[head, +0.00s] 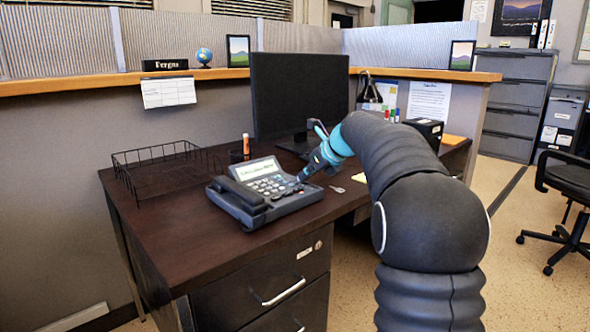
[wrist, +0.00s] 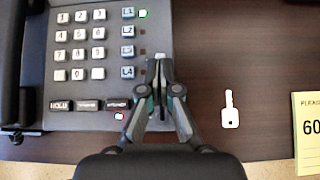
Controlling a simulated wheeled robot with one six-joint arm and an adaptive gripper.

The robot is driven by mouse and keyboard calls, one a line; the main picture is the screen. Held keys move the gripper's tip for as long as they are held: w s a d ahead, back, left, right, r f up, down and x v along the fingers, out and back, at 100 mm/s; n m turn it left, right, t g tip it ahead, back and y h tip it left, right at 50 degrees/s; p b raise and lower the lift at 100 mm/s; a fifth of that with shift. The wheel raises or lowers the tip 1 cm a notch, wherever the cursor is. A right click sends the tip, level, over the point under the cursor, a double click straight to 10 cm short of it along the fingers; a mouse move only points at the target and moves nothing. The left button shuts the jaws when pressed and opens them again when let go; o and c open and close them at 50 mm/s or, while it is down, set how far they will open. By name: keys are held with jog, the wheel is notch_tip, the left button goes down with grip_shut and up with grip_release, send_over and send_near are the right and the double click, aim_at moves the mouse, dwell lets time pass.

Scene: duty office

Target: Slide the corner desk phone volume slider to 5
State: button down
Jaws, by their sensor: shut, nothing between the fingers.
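The desk phone (head: 264,192) is dark grey with a lit screen, a keypad and a handset on its left side. It sits on the dark wooden desk. In the wrist view the phone (wrist: 85,100) fills the left half, with its number keys and a bottom row of function keys. My gripper (head: 302,177) is at the phone's right edge. In the wrist view my gripper (wrist: 160,68) is shut and empty, its fingertips over the right edge, right of the L3 and L4 keys. A small light piece shows at the tips. The volume slider and its marks cannot be made out.
A key (wrist: 230,110) lies on the desk right of the phone, with a yellow note (wrist: 306,130) farther right. A wire tray (head: 160,170) stands left and a monitor (head: 298,95) behind. Bare desk (head: 190,235) lies at the front left.

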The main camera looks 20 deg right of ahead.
dwell(0.4)
jog(key=shift+s+d, duration=0.1)
jog(key=shift+s, duration=0.25)
jog(key=s+d, duration=0.1)
jog(key=s+d+r, duration=0.1)
jog(key=s, duration=0.1)
jog(key=s+d+r, duration=0.1)
jog(key=s, duration=0.1)
jog(key=shift+d+r, duration=0.15)
jog(key=shift+d, duration=0.2)
jog(key=p+v, duration=0.1)
jog(key=v, duration=0.5)
jog(key=shift+s+a+r, duration=0.15)
jog(key=shift+s+a, duration=0.1)
jog(key=shift+a, duration=0.1)
